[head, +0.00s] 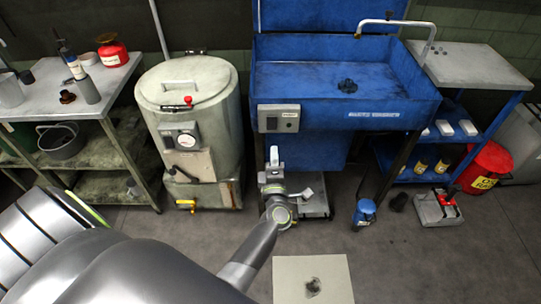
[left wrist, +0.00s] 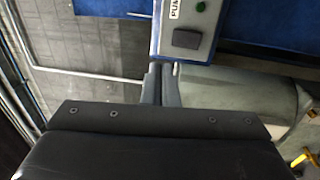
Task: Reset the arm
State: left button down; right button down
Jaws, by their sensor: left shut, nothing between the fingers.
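My left arm reaches in from the lower left in the head view. My left gripper (head: 273,155) points toward the blue parts washer (head: 390,113), just below its grey control box (head: 279,118). In the left wrist view the two fingers of my left gripper (left wrist: 161,85) are together, with nothing between them. The control box (left wrist: 186,38), with a green button and a dark switch, shows just beyond the fingertips. I cannot tell whether the fingertips touch it. My right gripper is not in view.
A round cream tank (head: 190,95) with a yellow-handled valve stands left of the washer. A metal workbench (head: 110,85) is at far left. A blue shelf cart (head: 470,65) and red bin (head: 487,165) stand right. A stained mat (head: 335,275) lies on open floor.

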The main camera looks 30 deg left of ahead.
pick_arm(q)
jog(key=shift+w+f, duration=0.1)
jog(key=shift+w, duration=0.05)
dwell(0.3)
jog(key=s+d+f+m+g+h, duration=0.1)
jog(key=s+f+m+g+h, duration=0.25)
jog(key=s+f+m, duration=0.75)
jog(key=s+d+f+m+g+h, duration=0.1)
jog(key=s+f+m+g+h, duration=0.25)
jog(key=f, duration=1.45)
jog(key=s+a+f+m+g, duration=0.1)
jog(key=s+f, duration=0.4)
jog(key=s, duration=0.6)
jog(key=s+a+f+m+g+h, duration=0.1)
jog(key=s+f+m+g, duration=0.3)
jog(key=s, duration=0.6)
jog(key=s+a+f+m+g+h, duration=0.1)
jog(key=s+a+f+m+g, duration=0.1)
jog(key=s+f, duration=0.4)
jog(key=s+m+g, duration=0.1)
jog(key=s+m, duration=0.1)
jog(key=s, duration=0.3)
jog(key=shift+s+a, duration=0.3)
jog(key=shift+a, duration=0.1)
jog(key=shift+w, duration=0.1)
